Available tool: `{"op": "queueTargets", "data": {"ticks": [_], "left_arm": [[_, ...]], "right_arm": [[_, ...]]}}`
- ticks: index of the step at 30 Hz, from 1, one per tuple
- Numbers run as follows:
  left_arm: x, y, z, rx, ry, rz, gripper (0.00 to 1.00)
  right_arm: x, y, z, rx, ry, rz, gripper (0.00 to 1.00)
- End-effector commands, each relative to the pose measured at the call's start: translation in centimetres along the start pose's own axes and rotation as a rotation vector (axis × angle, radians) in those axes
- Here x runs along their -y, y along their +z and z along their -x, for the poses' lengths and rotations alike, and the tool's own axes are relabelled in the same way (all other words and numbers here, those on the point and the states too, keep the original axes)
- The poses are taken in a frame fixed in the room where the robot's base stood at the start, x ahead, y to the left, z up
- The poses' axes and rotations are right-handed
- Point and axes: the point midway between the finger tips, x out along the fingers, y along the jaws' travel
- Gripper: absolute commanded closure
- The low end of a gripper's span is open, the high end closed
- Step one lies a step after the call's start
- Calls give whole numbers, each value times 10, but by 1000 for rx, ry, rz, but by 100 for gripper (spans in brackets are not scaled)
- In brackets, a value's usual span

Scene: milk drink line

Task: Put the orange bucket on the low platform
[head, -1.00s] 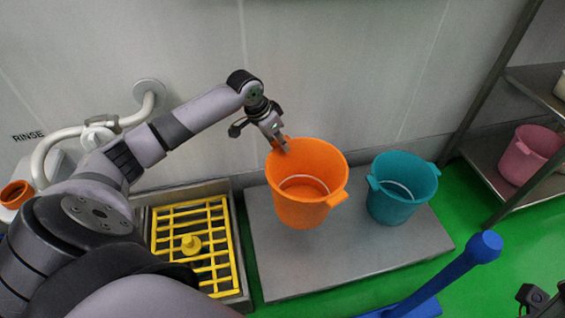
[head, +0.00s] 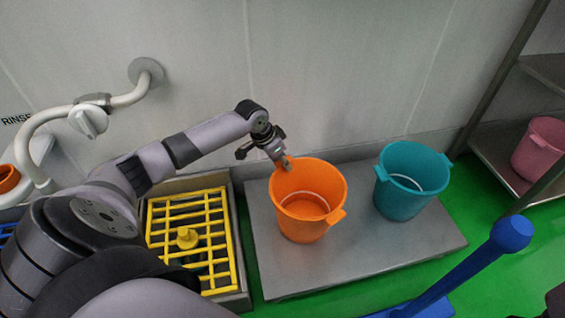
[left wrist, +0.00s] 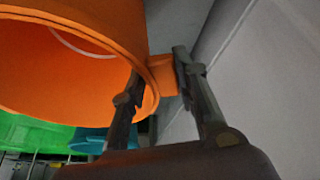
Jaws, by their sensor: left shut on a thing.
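The orange bucket (head: 306,222) is upright over the left part of the low grey platform (head: 360,262) in the head view. I cannot tell whether its base touches the platform. My left gripper (head: 284,163) is at its back-left rim. In the left wrist view the two fingers (left wrist: 155,80) are shut on the orange side tab (left wrist: 163,73) of the bucket (left wrist: 95,85). The bucket's base is outside the wrist view.
A teal bucket (head: 402,200) stands on the platform's right part, a little apart from the orange one. A yellow grate (head: 216,240) lies left of the platform. A blue pole (head: 460,270) rises at front right. A rack (head: 500,165) holds a pink bucket (head: 541,150).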

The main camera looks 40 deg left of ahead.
Motion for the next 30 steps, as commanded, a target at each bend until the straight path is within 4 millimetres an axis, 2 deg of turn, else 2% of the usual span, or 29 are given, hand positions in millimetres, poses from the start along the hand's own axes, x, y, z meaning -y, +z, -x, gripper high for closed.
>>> {"op": "queueTargets", "data": {"ticks": [1,2,10,19,22,26,30], "left_arm": [[0,0,0,1,0,-1,100],[0,2,-1,4,-1,-2,71],[0,1,0,3,0,-1,53],[0,0,1,3,0,-1,52],[0,0,8,3,0,-1,52],[0,-1,29,3,-2,-3,52],[0,-2,61,3,-2,-2,52]], "right_arm": [[0,0,0,1,0,0,60],[0,0,0,1,0,0,60],[0,0,0,1,0,0,60],[0,0,0,1,0,-1,60],[0,-1,-5,-3,1,-1,60],[-2,1,3,45,17,-5,60],[-2,-1,9,93,36,-12,60]]}}
